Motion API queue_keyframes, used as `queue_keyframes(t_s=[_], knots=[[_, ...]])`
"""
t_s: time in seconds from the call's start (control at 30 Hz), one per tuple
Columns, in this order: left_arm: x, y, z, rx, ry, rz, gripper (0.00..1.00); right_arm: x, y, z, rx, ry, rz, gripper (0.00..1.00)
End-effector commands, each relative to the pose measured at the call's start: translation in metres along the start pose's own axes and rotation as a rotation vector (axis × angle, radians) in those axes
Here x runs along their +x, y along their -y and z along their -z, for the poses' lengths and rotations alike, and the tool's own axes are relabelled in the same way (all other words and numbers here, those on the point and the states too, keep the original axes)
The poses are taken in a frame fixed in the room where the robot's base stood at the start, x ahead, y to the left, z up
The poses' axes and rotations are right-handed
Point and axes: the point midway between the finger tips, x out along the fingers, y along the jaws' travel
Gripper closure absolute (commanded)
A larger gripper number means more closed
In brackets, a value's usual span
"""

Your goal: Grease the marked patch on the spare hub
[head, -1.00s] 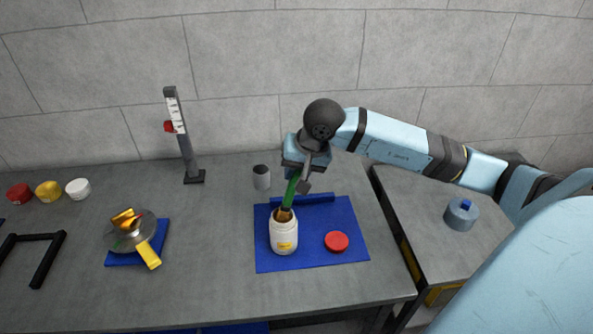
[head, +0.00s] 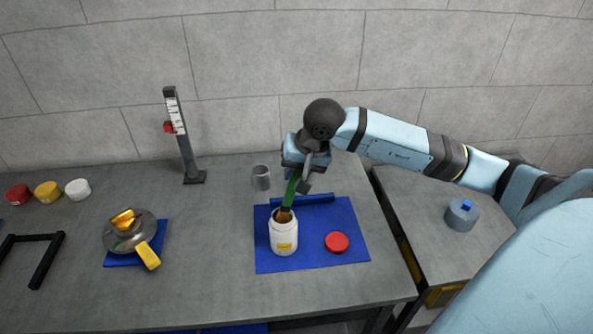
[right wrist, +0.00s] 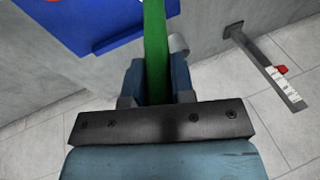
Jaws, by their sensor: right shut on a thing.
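My right gripper (head: 302,180) is shut on the green handle of a brush (head: 291,189) above the blue mat. The brush's brown lower part goes into the mouth of a white jar (head: 284,238) with a yellow label; its tip is hidden inside. The handle also shows between the fingers in the right wrist view (right wrist: 154,45). A round metal hub (head: 116,240), which looks like the spare hub, lies at the left on a small blue mat, with a gold part on top and a yellow tab at its front. I cannot make out a marked patch on it. My left gripper is not in view.
A red lid (head: 337,242) lies on the blue mat (head: 335,262) right of the jar. A grey cup (head: 261,178) stands behind the jar. An upright scale post (head: 186,150) stands at the back. The bench between hub and jar is clear.

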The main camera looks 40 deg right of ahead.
Motion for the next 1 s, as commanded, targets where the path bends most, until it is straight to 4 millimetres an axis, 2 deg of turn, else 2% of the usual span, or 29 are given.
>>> queue_keyframes(t_s=[0.27, 1.0], knots=[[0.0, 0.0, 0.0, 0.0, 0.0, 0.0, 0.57, 0.0, -0.001, -0.001, 0.0, 0.004, -0.004, 1.0], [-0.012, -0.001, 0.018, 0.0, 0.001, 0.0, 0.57, -0.056, 0.018, 0.012, 0.0, 0.0, 0.0, 1.0]])
